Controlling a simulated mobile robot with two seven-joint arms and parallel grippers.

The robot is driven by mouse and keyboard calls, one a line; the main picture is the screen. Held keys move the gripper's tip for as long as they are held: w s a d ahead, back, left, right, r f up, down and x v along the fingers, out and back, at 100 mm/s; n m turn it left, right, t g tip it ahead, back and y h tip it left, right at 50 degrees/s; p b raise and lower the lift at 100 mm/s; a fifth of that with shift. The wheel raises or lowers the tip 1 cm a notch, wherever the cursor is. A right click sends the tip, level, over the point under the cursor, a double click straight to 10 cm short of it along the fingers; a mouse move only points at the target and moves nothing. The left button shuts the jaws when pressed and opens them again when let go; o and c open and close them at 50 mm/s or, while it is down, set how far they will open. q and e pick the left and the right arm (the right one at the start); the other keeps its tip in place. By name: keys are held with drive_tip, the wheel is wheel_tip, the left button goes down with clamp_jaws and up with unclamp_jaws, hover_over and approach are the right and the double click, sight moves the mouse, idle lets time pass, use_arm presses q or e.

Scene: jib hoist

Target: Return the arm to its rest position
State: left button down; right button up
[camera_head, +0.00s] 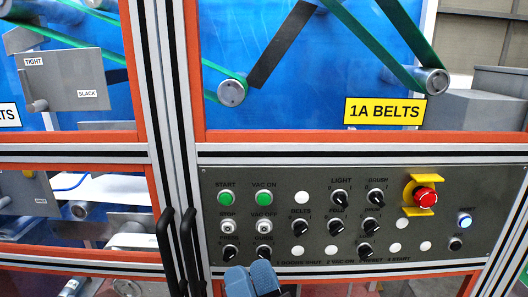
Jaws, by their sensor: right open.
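My right gripper (253,279) shows at the bottom of the head view, a little left of the middle, with two blue fingertips pointing up. It is open, with the fingertips close side by side in the picture, and I see nothing held between them. It appears in front of the lower left edge of the grey control panel (390,205), below the lower left knobs. I cannot tell whether it touches the panel. My left gripper is not in view.
The panel carries a green start button (226,198), several black knobs and a red emergency button (425,198) in a yellow guard. Two black door handles (190,250) stand left of my gripper. Above, green belts (400,30) run behind an orange frame (330,137).

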drive_tip(key=w+d+f+n+g+h, duration=0.1)
drive_tip(key=d+f+n+g+h, duration=0.1)
drive_tip(key=d+f, duration=0.45)
drive_tip(key=w+d+f+n+g+h+b, duration=0.1)
drive_tip(key=d+f+g+h, duration=0.15)
drive_tip(key=f, duration=0.65)
drive_tip(key=w+d+f+n+g+h, duration=0.1)
drive_tip(key=d+f+n+g, duration=0.15)
drive_tip(key=d+f, duration=0.4)
drive_tip(key=s+d+f+m+g+h, duration=0.2)
drive_tip(key=s+d+f+g+h, duration=0.2)
drive_tip(key=s+d+f, duration=0.8)
wheel_tip(320, 180, down, 4)
drive_tip(key=shift+s+d+h+b, duration=0.25)
drive_tip(key=shift+d+h+b, duration=0.2)
drive_tip(key=shift+d+h, duration=0.7)
drive_tip(key=shift+a, duration=0.1)
